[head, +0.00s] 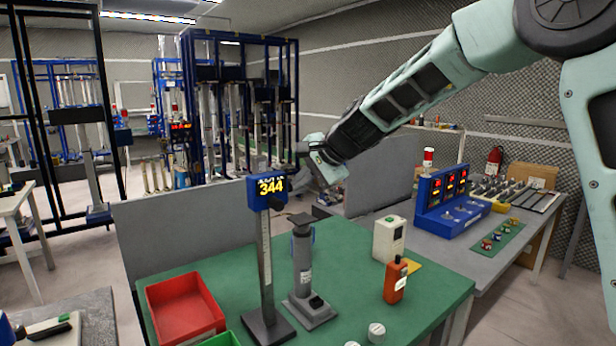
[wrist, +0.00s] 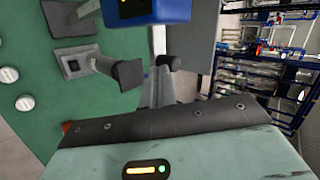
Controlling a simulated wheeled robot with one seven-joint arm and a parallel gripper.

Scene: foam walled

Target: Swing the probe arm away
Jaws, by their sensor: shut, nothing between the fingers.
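A blue display head (head: 267,190) reading 344 sits on a ruled post (head: 265,250) with a dark base. A black knob (head: 276,203) shows at its lower right. Beside it stands a grey column (head: 302,260) with a dark flat top (head: 301,219). I cannot clearly make out which part is the probe arm. My gripper (head: 312,174) is shut and empty, behind and right of the display head. In the wrist view my gripper (wrist: 168,72) points past the blue head (wrist: 150,12) and the column's dark top (wrist: 130,74), with no clear contact.
A red tray (head: 186,308), an orange handheld device (head: 396,281) and a white box (head: 389,238) stand on the green table top (head: 345,325). White knobs (head: 376,332) lie near its front. Grey panels (head: 200,235) wall the back. A blue instrument (head: 452,200) stands right.

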